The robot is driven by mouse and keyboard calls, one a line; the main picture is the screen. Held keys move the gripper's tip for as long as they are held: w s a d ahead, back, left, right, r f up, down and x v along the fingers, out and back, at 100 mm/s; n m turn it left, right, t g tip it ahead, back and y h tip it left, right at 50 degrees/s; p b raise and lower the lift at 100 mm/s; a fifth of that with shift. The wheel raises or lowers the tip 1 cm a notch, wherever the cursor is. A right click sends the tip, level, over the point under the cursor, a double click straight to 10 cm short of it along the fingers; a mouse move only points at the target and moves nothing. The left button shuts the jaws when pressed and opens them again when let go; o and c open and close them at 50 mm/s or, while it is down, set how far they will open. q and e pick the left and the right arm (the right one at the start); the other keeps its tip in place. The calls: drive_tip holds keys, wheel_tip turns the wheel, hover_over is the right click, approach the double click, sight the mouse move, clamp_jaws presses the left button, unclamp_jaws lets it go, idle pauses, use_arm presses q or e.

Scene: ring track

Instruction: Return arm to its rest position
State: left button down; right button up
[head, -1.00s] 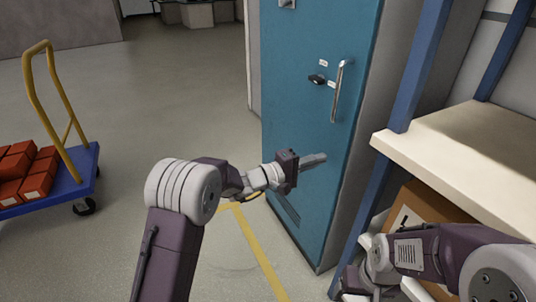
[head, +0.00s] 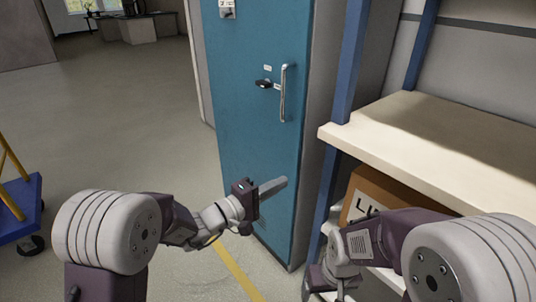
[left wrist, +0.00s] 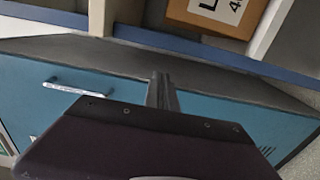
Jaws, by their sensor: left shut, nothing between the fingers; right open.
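My left arm reaches in from the lower left in the head view. Its gripper (head: 272,187) is shut and empty, in front of the lower part of a blue locker door (head: 245,110). I cannot tell whether the fingertips touch the door. In the left wrist view the shut fingers (left wrist: 162,92) point toward the locker's grey side (left wrist: 120,55). My right arm comes in from the lower right, beside the shelf. Its gripper is not clearly visible; it lies low by the shelf's upright or out of sight.
A shelf (head: 400,135) with blue posts stands right of the locker. A cardboard box (head: 375,192) sits on its lower level and also shows in the left wrist view (left wrist: 215,15). A blue trolley (head: 22,215) is at the far left. Open floor lies behind it.

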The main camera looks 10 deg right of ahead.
use_arm(q)
drive_tip(key=s+a+f+m+g+y, duration=0.3)
drive_tip(key=s+a+f+g, duration=0.15)
drive_tip(key=s, duration=0.45)
drive_tip(key=s+a+f+m+g+y, duration=0.35)
drive_tip(key=s+f, duration=0.25)
drive_tip(key=s, duration=0.2)
drive_tip(key=s+a+f+g+y, duration=0.1)
drive_tip(key=s+a+f+y, duration=0.25)
drive_tip(key=a, duration=0.55)
drive_tip(key=s+a+f+y, duration=0.2)
drive_tip(key=a+f+y, duration=0.3)
drive_tip(key=a, duration=0.3)
wheel_tip(320, 180, up, 37)
drive_tip(key=w+a+p, duration=0.1)
drive_tip(key=w+p, duration=0.1)
drive_tip(key=p, duration=3.5)
drive_tip(key=shift+t, duration=0.3)
drive_tip(key=shift+f, duration=0.1)
